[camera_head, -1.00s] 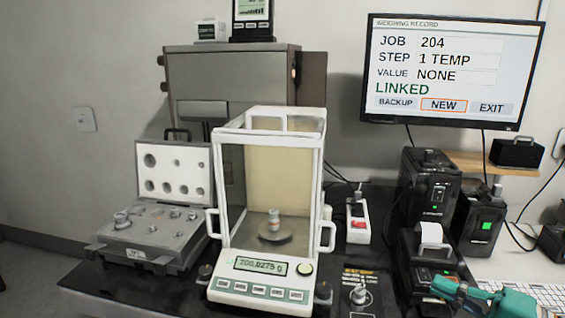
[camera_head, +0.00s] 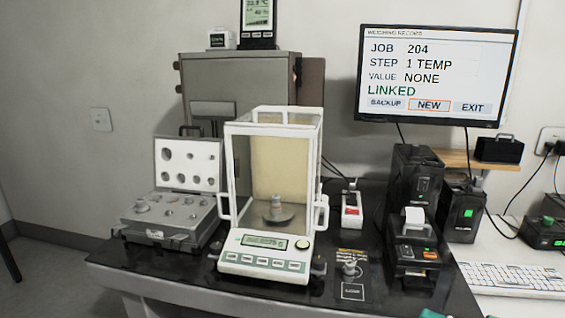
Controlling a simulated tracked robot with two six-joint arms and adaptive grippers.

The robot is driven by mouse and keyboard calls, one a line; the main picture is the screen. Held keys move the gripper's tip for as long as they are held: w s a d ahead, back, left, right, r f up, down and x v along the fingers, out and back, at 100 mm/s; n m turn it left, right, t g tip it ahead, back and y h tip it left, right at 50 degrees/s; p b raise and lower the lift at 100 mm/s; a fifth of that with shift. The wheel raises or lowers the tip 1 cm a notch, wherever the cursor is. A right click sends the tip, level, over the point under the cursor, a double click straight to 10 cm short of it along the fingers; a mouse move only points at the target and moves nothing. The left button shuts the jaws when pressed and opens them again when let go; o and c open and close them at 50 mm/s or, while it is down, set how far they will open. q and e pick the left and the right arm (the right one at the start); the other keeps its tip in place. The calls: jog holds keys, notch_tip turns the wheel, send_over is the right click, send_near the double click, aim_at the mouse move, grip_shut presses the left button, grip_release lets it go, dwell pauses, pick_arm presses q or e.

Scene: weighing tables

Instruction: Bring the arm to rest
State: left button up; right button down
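Only a small teal sliver of what looks like my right gripper (camera_head: 432,314) shows at the bottom edge, in front of the dark table. Its fingers are cut off by the frame, so I cannot tell whether it is open or shut. My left gripper is not in view. The balance (camera_head: 265,262) stands on the dark table (camera_head: 200,276), with a small metal weight (camera_head: 276,205) upright on its pan inside the glass shield. Its lit display is too small to read. The monitor (camera_head: 437,75) reads job 204, step 1 TEMP, value NONE, LINKED.
An open weight case (camera_head: 168,228) stands left of the balance. A keyboard (camera_head: 512,277) lies on the white table.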

jog(key=s+a+f+n+g+h, duration=0.25)
jog(key=s+a+f, duration=0.3)
jog(key=f, duration=0.85)
jog(key=s+a+f+n+g+h, duration=0.2)
jog(key=s+a+f+g+h, duration=0.3)
jog(key=f, duration=0.8)
jog(key=s+a+f+n+g+h, duration=0.1)
jog(key=s+a+f+n+g, duration=0.45)
jog(key=f, duration=0.85)
notch_tip(320, 180, up, 16)
jog(key=s+d+m+t+p, duration=0.1)
jog(key=m+t+p, duration=0.1)
jog(key=p, duration=1.3)
jog(key=shift+d+m+t+p, duration=0.3)
jog(key=shift+m+t+p, duration=0.1)
jog(key=shift+t, duration=0.1)
